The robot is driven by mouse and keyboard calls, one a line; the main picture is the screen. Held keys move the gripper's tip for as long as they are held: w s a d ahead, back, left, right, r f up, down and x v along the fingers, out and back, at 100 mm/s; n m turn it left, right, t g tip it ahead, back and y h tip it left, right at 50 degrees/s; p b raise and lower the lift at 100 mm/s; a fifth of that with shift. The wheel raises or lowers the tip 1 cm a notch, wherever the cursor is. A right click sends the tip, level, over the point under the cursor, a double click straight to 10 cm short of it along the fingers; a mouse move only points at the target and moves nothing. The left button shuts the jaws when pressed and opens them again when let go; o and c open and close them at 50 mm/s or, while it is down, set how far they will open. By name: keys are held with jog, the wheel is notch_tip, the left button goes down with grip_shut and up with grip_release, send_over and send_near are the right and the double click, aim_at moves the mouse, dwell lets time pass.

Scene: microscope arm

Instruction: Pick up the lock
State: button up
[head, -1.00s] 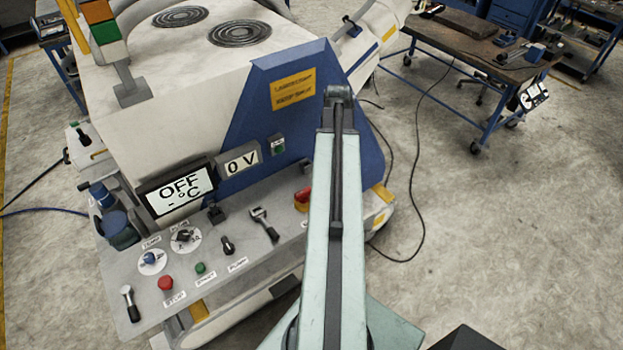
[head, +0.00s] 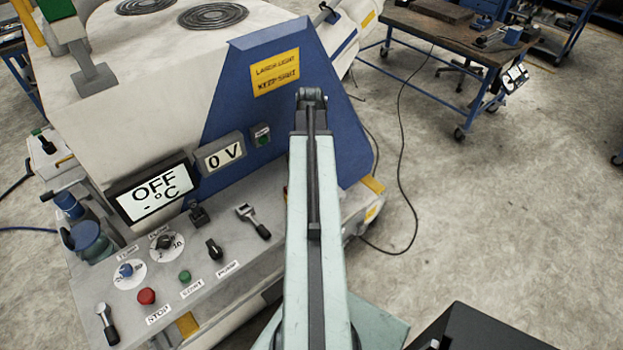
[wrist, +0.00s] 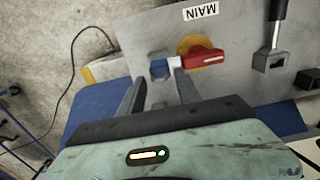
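A small blue block with a grey top, which looks like the lock (wrist: 160,68), is in the wrist view beside the red handle (wrist: 201,59) of the switch labelled MAIN. I cannot tell whether it is attached to the switch. My gripper (wrist: 160,84) is open, its two dark fingers apart. The blue block appears in the gap between and beyond the fingertips, and no grip on it shows. In the head view my arm hides the lock and the gripper.
The grey control panel (head: 225,262) carries a STOP button (head: 147,296), knobs and a lever (head: 253,220). A grey-black lever (wrist: 275,40) stands right of the switch in the wrist view. A blue housing (head: 270,120) rises behind the panel. Open floor (head: 480,220) lies to the right, with a cable.

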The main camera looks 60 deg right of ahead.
jog(key=f+b, duration=0.5)
jog(key=shift+s+a+f, duration=0.15)
jog(key=shift+s, duration=0.05)
grip_shut()
jog(key=shift+r, duration=0.2)
